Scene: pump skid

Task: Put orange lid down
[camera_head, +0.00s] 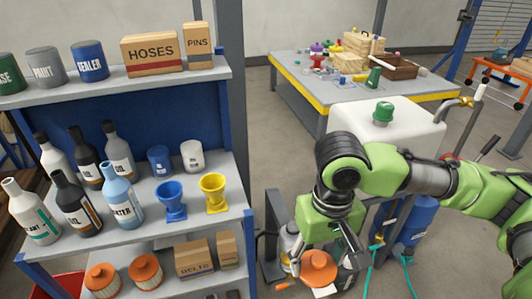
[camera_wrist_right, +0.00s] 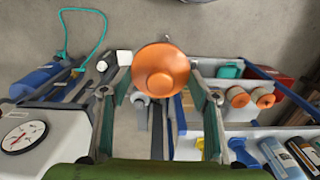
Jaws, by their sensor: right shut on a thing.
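The orange lid (camera_head: 319,268) is a round, stepped cap, held in my right gripper (camera_head: 316,262) low beside the shelf rack in the head view. In the right wrist view the lid (camera_wrist_right: 161,70) sits between the two fingertips of the right gripper (camera_wrist_right: 159,82), its round face toward the camera. The fingers are shut on it, and it appears to be held above the floor. The fingers and wrist partly hide what lies under it in the head view. My left gripper is not in view.
A shelf rack (camera_head: 240,205) with bottles, funnels and orange filters (camera_head: 146,270) stands left of the gripper. A white tank (camera_head: 410,128) with a green cap (camera_head: 383,112) stands behind my right arm. A blue cylinder (camera_head: 416,220) and teal hose are on the right.

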